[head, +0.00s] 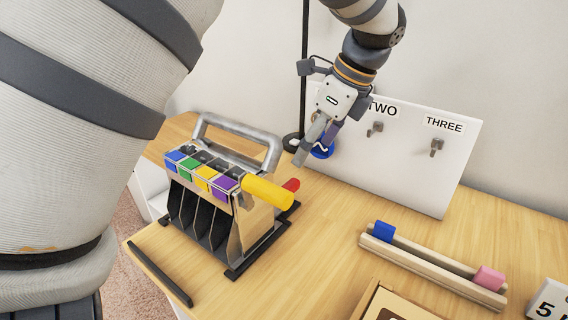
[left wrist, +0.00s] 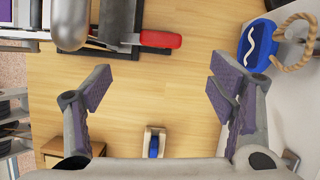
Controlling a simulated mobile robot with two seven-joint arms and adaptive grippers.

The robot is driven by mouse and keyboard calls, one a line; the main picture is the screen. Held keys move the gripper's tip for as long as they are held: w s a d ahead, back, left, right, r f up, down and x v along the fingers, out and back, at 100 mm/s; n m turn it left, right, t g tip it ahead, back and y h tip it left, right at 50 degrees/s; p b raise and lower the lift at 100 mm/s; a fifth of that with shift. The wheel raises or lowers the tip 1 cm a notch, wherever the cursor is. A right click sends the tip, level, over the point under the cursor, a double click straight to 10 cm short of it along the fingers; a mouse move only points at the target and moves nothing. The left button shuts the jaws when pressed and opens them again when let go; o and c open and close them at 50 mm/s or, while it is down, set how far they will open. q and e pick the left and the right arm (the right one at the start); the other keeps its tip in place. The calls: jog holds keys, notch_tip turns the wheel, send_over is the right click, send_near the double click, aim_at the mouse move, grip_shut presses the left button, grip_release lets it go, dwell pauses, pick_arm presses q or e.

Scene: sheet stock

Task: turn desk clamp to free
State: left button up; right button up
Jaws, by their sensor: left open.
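The clamp rack (head: 205,185) stands on the desk at left centre, with a grey metal bar (head: 240,128) arched over it. A thick yellow handle (head: 268,192) sticks out at its right end. A smaller red handle (head: 291,185) shows just behind it; it also shows in the left wrist view (left wrist: 160,39), lying crosswise at the top. I cannot tell which handle turns the desk clamp. My left gripper (head: 315,143) is open and empty above the desk, behind and right of the red handle. In the wrist view its fingers (left wrist: 160,85) are wide apart, touching nothing.
A blue tag (head: 322,151) sits behind my left gripper; its rope loop shows in the wrist view (left wrist: 295,40). A white board (head: 410,160) with hooks stands behind. A wooden rail (head: 430,265) with blue and pink clips lies right. The desk's middle is clear.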

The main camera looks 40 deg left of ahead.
aim_at(289, 185)
pick_arm(q)
jog(key=x, duration=1.1)
jog(key=shift+a+f, duration=0.3)
jog(key=c, duration=1.6)
jog(key=shift+c, duration=0.2)
jog(key=shift+s, duration=0.1)
jog(key=o, duration=1.6)
jog(key=shift+o, duration=0.2)
